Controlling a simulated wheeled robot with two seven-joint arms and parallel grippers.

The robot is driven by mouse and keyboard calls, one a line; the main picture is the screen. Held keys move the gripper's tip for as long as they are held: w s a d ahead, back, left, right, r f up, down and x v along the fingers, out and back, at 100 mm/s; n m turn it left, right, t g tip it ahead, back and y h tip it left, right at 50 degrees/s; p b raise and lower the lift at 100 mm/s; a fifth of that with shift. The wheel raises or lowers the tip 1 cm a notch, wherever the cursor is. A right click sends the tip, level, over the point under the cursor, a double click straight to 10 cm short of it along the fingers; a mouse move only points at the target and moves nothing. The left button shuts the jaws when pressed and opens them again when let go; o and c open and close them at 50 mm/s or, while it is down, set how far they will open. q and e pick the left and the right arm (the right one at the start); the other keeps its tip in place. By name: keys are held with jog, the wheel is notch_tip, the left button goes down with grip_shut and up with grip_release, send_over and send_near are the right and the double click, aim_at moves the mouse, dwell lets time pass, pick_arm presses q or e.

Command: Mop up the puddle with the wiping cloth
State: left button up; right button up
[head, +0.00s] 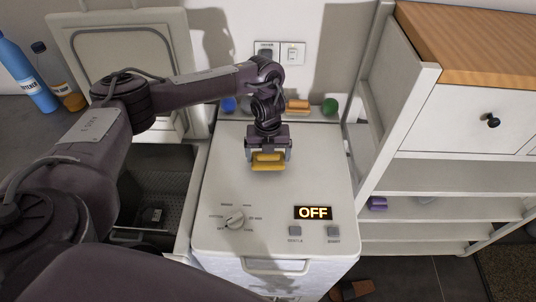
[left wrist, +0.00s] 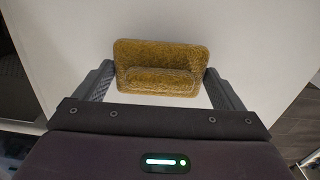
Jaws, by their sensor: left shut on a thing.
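The wiping cloth (head: 267,165) is a yellow, folded, fuzzy piece at the back middle of the closed toploader's white top. My left gripper (head: 268,157) is shut on it from above, one finger on each side. In the left wrist view the cloth (left wrist: 160,67) sits between the two fingers (left wrist: 163,88), over the white top. I cannot tell whether the cloth touches the surface. No puddle can be made out in either view. My right gripper is not in view.
The closed toploader (head: 290,190) has a dial (head: 235,218), buttons and an "OFF" display (head: 313,213). The left toploader's lid (head: 125,45) is raised over its open drum. Small items, including a green ball (head: 330,106), line the back. A shelf unit (head: 450,172) stands right.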

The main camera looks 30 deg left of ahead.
pick_arm(q)
notch_tip(320, 180, up, 10)
jog(key=p, duration=0.7)
jog(key=shift+f, duration=0.15)
